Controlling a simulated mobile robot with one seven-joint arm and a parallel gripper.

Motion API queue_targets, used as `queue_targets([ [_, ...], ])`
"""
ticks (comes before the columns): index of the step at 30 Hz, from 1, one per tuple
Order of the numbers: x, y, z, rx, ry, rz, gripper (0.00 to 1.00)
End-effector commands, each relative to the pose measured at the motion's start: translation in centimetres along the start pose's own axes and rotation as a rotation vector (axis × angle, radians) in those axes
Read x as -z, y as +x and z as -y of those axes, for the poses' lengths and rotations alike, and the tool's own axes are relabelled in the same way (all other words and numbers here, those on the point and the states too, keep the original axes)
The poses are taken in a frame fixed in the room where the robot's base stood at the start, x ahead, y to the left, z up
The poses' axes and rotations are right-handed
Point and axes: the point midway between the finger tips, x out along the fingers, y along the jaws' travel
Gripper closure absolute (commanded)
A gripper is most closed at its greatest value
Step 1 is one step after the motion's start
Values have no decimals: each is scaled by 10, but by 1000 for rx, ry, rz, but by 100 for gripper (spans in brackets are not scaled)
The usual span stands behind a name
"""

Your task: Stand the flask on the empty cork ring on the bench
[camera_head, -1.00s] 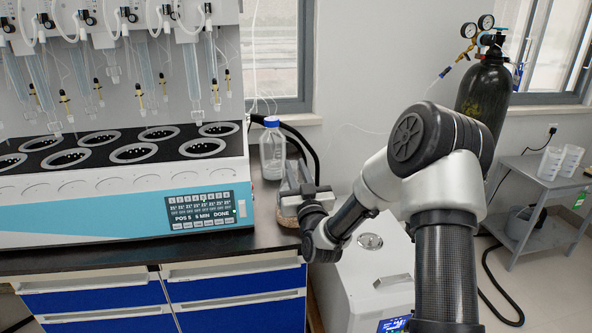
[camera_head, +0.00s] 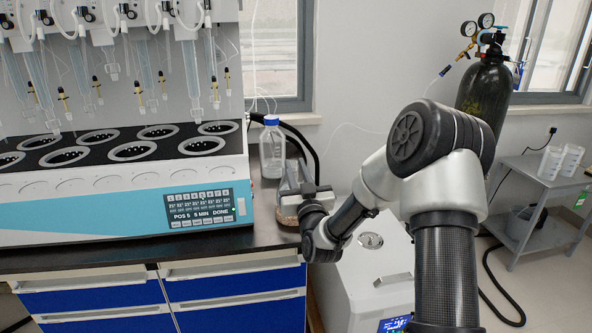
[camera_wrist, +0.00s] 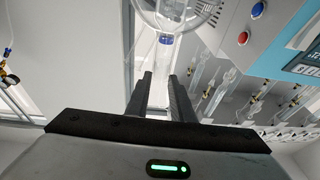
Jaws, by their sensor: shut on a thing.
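The clear glass flask (camera_head: 288,181) is at the right end of the bench, partly hidden by my gripper (camera_head: 318,191). My gripper is shut on the flask's neck. In the wrist view, my gripper's two dark fingers (camera_wrist: 160,88) stand either side of the neck, and the flask's round glass body (camera_wrist: 190,12) is at the top edge. A brown, cork-coloured band (camera_head: 286,212) shows low around the flask's bottom, at bench level. I take it for the cork ring, but my wrist hides part of it. I cannot tell whether the flask rests on it.
A blue-capped bottle (camera_head: 272,150) stands close behind the flask. The multi distiller (camera_head: 120,190) fills the bench to the left, with glass tubes above. A white floor unit (camera_head: 365,270) stands right of the bench. A black gas cylinder (camera_head: 484,90) is at the back right.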

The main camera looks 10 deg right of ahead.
Motion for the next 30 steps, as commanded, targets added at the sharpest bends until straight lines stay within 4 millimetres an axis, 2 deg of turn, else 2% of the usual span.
queue_targets([
  [9, -2, 0, 0, 0, -1, -3, 100],
  [10, -1, 0, 0, 0, -1, -2, 76],
  [13, -1, 0, 0, 0, 0, -2, 59],
  [14, -1, 0, 0, 0, 0, -2, 57],
  [23, -3, -2, 0, 0, 0, 3, 57],
  [26, -4, -10, 0, 1, 0, 5, 57],
  [30, -3, -35, 0, 0, -1, 5, 57],
])
